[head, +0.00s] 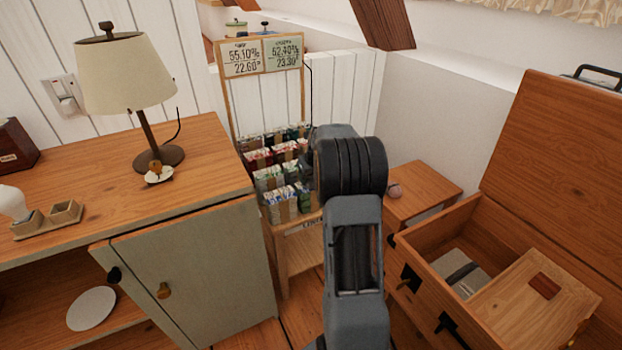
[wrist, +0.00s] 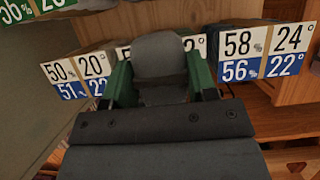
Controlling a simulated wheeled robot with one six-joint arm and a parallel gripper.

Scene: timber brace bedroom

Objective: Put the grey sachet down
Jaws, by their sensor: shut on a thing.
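In the wrist view, my gripper (wrist: 160,75) has its two green fingers closed on the sides of a grey sachet (wrist: 158,58). The sachet looks plain and dark grey, and its lower part is hidden behind my gripper's body. In the head view, my arm reaches toward a wooden rack (head: 229,100) of small packets (head: 268,180), and it hides the gripper and the sachet. I cannot tell whether the sachet touches anything beneath it.
Number cards (wrist: 262,52) stand beyond the gripper on both sides. A cabinet (head: 205,270) with a lamp (head: 125,75) is left of the rack.

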